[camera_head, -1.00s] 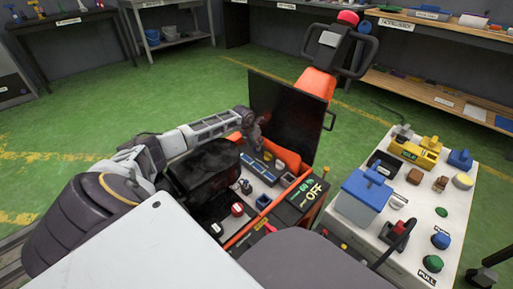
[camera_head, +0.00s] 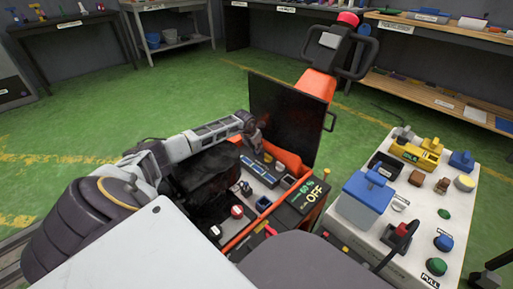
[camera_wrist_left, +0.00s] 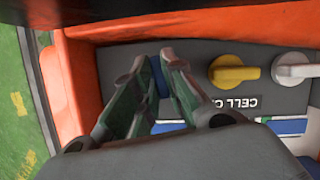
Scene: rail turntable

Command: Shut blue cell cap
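My left gripper (camera_head: 257,148) reaches down into the open orange machine (camera_head: 286,156), near its raised dark lid. In the left wrist view, its two fingers (camera_wrist_left: 158,68) stand on either side of a blue cap (camera_wrist_left: 158,76). The fingertips are close together and appear to touch the blue cap, of which only a narrow strip shows. A yellow cap (camera_wrist_left: 232,73) and a white cap (camera_wrist_left: 295,70) sit to its right on a grey panel above an upside-down label starting "CELL C". My right gripper is not in view.
The dark lid (camera_head: 287,115) stands upright behind the gripper. Orange walls (camera_wrist_left: 190,22) border the grey panel closely. A white control box (camera_head: 425,195) with coloured knobs and blocks stands at the right. Green floor is open to the left.

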